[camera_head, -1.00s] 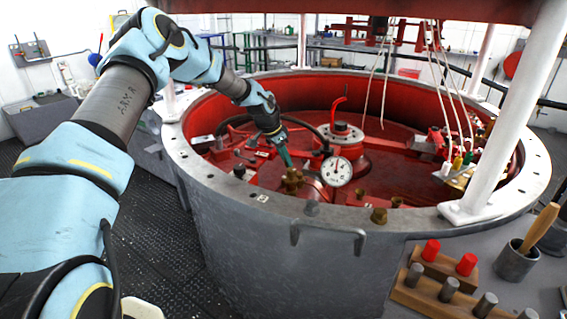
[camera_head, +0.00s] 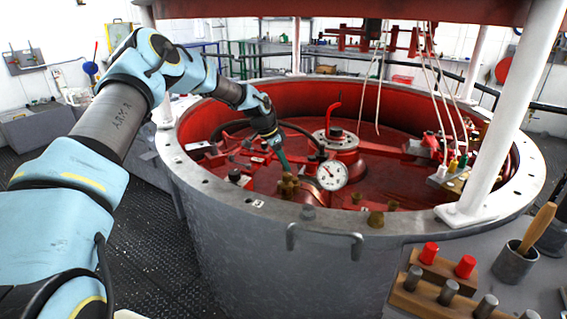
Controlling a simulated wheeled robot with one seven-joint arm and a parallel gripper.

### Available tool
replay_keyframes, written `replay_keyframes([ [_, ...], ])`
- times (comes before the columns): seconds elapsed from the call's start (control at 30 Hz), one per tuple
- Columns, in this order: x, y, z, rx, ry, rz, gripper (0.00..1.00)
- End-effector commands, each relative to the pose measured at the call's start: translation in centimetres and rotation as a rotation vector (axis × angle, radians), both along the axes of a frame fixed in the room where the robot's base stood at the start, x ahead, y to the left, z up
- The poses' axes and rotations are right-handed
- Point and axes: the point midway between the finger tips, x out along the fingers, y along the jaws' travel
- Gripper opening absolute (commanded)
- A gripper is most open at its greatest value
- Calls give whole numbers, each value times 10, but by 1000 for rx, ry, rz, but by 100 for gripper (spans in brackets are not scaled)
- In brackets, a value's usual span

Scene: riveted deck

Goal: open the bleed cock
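A brass cross-shaped fitting (camera_head: 287,186), which looks like the bleed cock, stands inside the near rim of the big round tank. My gripper (camera_head: 285,166) points down from the upper left, its teal fingers just above and behind the fitting. I cannot tell whether the fingers touch it, or how far apart they are. A round white gauge (camera_head: 332,175) with a dark needle stands to the right of the fitting. The fitting's lower part and its turn position are not clear.
The tank's grey bolted rim (camera_head: 395,229) surrounds the red interior. A white post (camera_head: 497,130) rises at the right, near hanging pale cords. Brass stubs (camera_head: 376,219) stand near the front rim. A wooden peg rack (camera_head: 430,298) and a grey cup (camera_head: 513,263) are at lower right.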

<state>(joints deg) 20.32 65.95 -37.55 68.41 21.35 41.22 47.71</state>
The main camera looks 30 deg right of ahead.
Motion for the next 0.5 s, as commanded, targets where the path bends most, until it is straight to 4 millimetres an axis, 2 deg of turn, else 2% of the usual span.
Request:
replay_keyframes([
  [0.03, 0, 0, 0, 0, 0, 0, 43],
  [0.17, 0, 0, 0, 1, 1, 0, 56],
  [0.5, 1, 3, 5, 1, 0, 0, 56],
])
